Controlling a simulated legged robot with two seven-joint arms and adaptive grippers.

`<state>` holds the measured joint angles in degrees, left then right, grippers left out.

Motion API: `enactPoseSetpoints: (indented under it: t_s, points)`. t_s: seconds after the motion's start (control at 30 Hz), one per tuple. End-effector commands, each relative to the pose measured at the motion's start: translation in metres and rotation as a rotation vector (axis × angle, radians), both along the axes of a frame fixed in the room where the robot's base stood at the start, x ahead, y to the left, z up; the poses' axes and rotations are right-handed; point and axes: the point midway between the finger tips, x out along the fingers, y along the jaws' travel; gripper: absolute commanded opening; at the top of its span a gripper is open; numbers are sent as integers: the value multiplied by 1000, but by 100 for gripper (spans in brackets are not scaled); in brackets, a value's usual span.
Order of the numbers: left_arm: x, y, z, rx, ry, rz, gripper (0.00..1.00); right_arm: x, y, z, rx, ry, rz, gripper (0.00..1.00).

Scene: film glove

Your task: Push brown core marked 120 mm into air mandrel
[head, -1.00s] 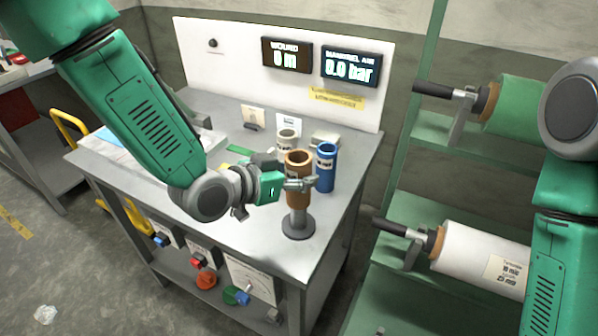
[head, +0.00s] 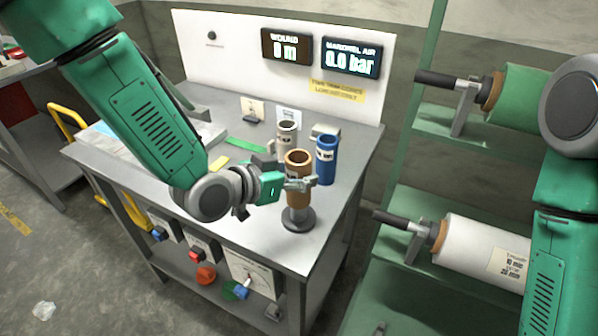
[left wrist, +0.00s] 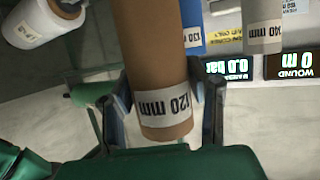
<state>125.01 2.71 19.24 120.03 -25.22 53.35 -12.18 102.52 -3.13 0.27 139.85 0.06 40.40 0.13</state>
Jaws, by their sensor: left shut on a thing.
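My left gripper (head: 300,184) is shut on the core, with one finger on each side in the left wrist view (left wrist: 163,88). The air mandrel (head: 298,222) is a dark round base with a short grey post, directly under the core. Only a small stretch of post shows below the core; whether the rest is inside the core is hidden. My right gripper is out of view; only part of that arm shows at right.
A blue core (head: 326,160) marked 130 mm stands just right of the brown one. A pale core (head: 286,138) marked 140 mm stands behind. A display (head: 351,58) reads 0.0 bar. A green rack with film rolls (head: 480,253) is at right.

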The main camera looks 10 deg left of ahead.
Motion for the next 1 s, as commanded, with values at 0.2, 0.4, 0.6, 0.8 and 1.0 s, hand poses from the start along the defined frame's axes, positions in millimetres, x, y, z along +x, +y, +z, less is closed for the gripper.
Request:
enactPoseSetpoints:
  t_s: [0.2,0.4,0.6,0.8,1.0]
  points:
    - [0,0,-6,0,0,0,13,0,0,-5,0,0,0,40]
    - [0,0,-11,0,0,0,13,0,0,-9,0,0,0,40]
    - [0,0,-16,0,0,0,13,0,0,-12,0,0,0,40]
    - [0,0,-22,0,0,0,13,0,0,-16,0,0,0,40]
    - [0,0,-27,0,0,0,13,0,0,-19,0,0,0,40]
